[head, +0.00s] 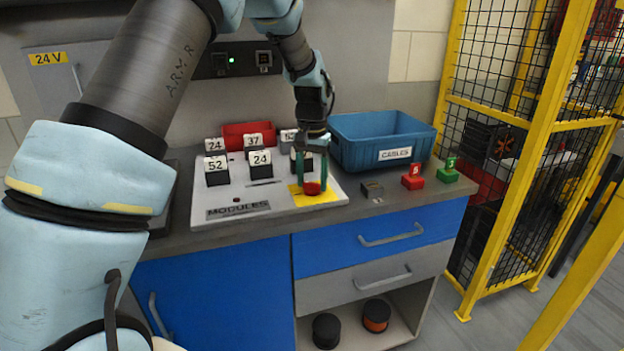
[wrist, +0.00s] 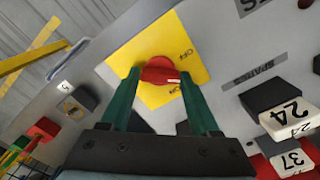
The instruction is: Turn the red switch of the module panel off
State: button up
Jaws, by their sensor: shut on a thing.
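The red switch (head: 312,188) sits on a yellow plate (head: 325,196) at the right front corner of the light grey module panel (head: 272,191). In the wrist view the red switch (wrist: 160,70) is a rounded knob with a small white mark toward its right. Small black lettering on the yellow plate (wrist: 148,45) stands above and below the knob's right side, partly hard to read. My gripper (head: 312,184) reaches down from above, its two green fingers shut on the knob's sides. The gripper (wrist: 159,74) covers part of the plate's lower edge.
Several numbered black modules (head: 217,178) stand on the panel left of my gripper. A blue cables bin (head: 375,152) is close behind right. A grey block (head: 372,189), a red block (head: 413,181) and a green block (head: 448,174) lie right. A yellow fence (head: 500,190) stands farther right.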

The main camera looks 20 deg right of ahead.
aim_at(312, 183)
jog(key=n, duration=0.4)
jog(key=shift+n+p, duration=0.35)
jog(key=shift+n, duration=1.45)
jog(key=o, duration=1.4)
jog(key=shift+c, duration=0.2)
jog(key=shift+r, duration=0.1)
notch_tip(312, 183, up, 11)
jog(key=b, duration=0.2)
jog(key=shift+f, duration=0.2)
